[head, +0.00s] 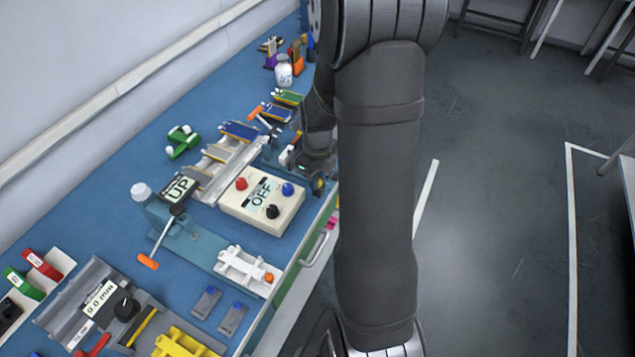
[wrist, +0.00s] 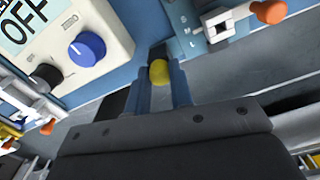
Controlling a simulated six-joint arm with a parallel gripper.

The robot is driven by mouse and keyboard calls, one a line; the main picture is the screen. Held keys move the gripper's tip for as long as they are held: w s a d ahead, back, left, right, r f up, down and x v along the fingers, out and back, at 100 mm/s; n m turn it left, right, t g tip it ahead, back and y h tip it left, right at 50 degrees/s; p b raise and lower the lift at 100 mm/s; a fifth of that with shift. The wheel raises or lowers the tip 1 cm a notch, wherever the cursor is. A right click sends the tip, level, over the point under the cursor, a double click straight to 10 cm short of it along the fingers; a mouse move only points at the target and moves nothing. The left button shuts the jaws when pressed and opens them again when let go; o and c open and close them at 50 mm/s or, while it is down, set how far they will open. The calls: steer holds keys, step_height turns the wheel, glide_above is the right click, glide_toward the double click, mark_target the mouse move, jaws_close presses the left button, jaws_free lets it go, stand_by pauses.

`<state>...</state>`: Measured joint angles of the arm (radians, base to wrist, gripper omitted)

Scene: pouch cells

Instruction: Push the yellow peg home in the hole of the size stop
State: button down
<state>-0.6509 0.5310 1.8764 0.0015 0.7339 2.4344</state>
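The yellow peg (wrist: 159,72) shows its round end between the two blue fingers of my gripper (wrist: 161,80) in the wrist view. The fingers appear to touch it on both sides, so my gripper looks shut on it. In the head view, my gripper (head: 318,187) is just right of the OFF control box, at the bench's front edge, with a small spot of yellow at its tip. The peg's lower part is hidden. I cannot make out the size stop or its hole clearly in either view.
The control box (head: 262,198) with red, blue and black knobs stands close to my gripper. A pale clamp (wrist: 222,25) with an orange knob (wrist: 270,12) is near the fingers. A lever press (head: 173,222) and a white fixture (head: 243,268) stand toward the near end.

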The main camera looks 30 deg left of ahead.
step_height(320, 180, up, 9)
steer(key=shift+f, duration=0.1)
steer(key=w+a+r+m, duration=0.1)
steer(key=w+m, duration=0.2)
steer(key=w, duration=0.4)
steer(key=shift+w+r+m, duration=0.2)
steer(key=shift+w+m, duration=0.1)
steer(key=shift+f, duration=2.9)
steer(key=shift+f, duration=2.3)
steer(key=c, duration=1.2)
jaws_free()
